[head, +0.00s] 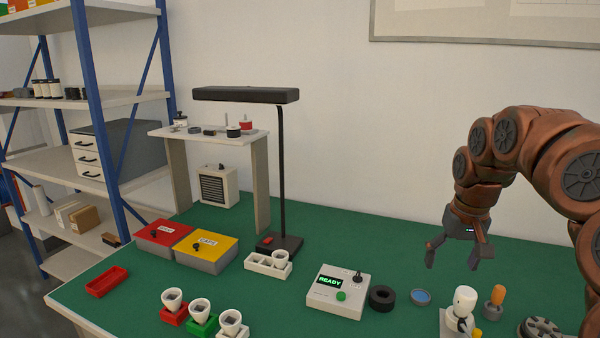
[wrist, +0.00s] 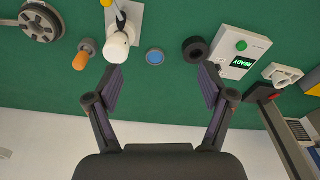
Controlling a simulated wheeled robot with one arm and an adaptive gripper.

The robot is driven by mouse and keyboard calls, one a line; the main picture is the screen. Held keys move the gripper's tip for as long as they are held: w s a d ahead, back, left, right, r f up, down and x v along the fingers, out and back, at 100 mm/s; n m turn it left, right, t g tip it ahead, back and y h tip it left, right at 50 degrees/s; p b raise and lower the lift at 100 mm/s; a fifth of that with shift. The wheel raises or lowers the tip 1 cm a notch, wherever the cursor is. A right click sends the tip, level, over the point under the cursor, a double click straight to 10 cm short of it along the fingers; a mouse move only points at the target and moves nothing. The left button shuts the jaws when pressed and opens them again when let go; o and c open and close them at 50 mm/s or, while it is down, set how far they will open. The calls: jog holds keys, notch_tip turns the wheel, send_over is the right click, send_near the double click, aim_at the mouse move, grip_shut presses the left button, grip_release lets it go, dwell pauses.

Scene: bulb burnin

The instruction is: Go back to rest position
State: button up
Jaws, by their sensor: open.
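My gripper (head: 458,256) hangs above the right side of the green bench, with its fingers spread and nothing between them. In the wrist view the open fingers (wrist: 160,85) frame bare green bench top. Below them are a small blue-topped dish (wrist: 155,57) and a black ring (wrist: 195,49). The tester box (head: 338,291) with a lit READY display and green button stands left of my gripper. A white bulb-like part on a stand (head: 464,299) and an orange-handled tool (head: 494,301) are below and to the right, apart from the fingers.
A black lamp (head: 245,95) rises at the back of the bench. Red and yellow boxes (head: 206,250), a white tray (head: 262,265) and several coloured holders with white cups (head: 201,311) occupy the left. A blue-framed shelf (head: 98,130) stands far left. The green bench top (head: 385,250) behind the tester is clear.

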jog(key=s+a+n+g+p, duration=0.1)
jog(key=s+a+n+p, duration=0.2)
jog(key=s+a, duration=1)
jog(key=s+f+g+p, duration=0.1)
jog(key=s+f, duration=0.2)
jog(key=s, duration=0.6)
jog(key=s+f+m+g+p, duration=0.1)
jog(key=s+f+p, duration=0.1)
jog(key=s, duration=0.8)
jog(key=shift+a+f, duration=0.25)
jog(key=shift+f, duration=0.3)
jog(key=shift+s, duration=0.1)
